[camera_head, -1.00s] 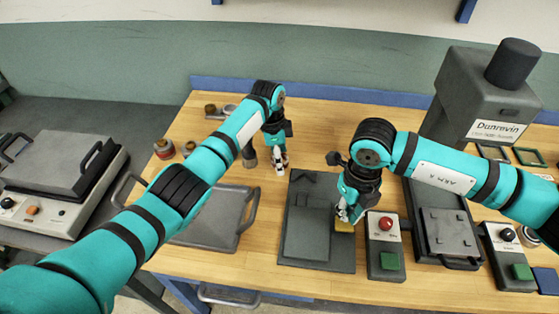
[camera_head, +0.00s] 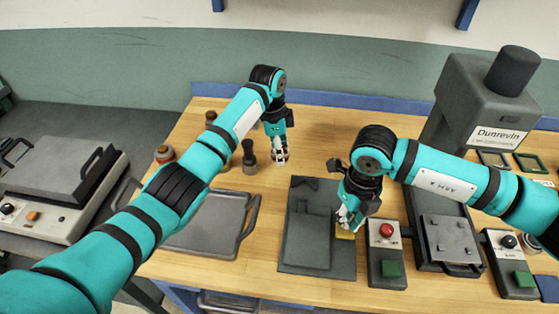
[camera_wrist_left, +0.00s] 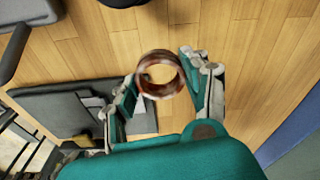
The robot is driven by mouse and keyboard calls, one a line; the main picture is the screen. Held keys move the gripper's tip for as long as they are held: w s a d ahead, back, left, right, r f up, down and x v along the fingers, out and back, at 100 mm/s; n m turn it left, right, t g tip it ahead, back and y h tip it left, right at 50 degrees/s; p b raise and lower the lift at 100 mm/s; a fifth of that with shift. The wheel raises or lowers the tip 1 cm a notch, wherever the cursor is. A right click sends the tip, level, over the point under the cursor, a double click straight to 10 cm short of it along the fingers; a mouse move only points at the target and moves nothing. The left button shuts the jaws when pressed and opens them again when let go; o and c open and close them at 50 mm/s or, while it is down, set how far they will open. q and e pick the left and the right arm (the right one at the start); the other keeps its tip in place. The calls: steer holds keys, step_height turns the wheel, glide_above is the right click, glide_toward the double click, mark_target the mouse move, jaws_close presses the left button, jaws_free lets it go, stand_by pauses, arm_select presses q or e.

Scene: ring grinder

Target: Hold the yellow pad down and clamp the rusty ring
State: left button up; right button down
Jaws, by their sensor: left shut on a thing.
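My left gripper (camera_head: 280,157) hangs above the wooden table, behind and left of the dark fixture plate (camera_head: 294,258). In the left wrist view its fingers (camera_wrist_left: 163,80) are closed on the rusty ring (camera_wrist_left: 148,88), a brown band with its round opening facing the camera. The ring is too small to make out in the head view. The yellow pad (camera_head: 345,235) is at the right side of the fixture plate. My right gripper (camera_head: 347,220) points down with its fingertips at the pad, partly covering it. Whether its fingers are open or shut is unclear.
A control box with a red knob and green button (camera_head: 386,262) stands right of the plate. A grey press (camera_head: 480,105) stands further right. A grey tray (camera_head: 207,243) lies left, with a dark bottle (camera_head: 249,158) behind it. The table's back middle is clear.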

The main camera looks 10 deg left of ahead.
arm_select(q)
step_height(320, 180, up, 5)
steer(key=d+n, duration=0.2)
steer(key=n, duration=0.1)
steer(key=s+d+f+n, duration=0.1)
steer(key=s+d+n, duration=0.1)
steer(key=n, duration=0.2)
steer(key=s+d+f+n+y, duration=0.1)
steer(key=s+n, duration=0.2)
steer(key=n, duration=0.1)
steer(key=s+d+f+n+t, duration=0.1)
steer(key=s+d+n, duration=0.1)
steer(key=s+n, duration=0.1)
steer(key=shift+s+d+f+n, duration=0.25)
steer(key=shift+d+n, duration=0.1)
steer(key=shift+n, duration=0.55)
arm_select(e)
steer(key=shift+f, duration=0.25)
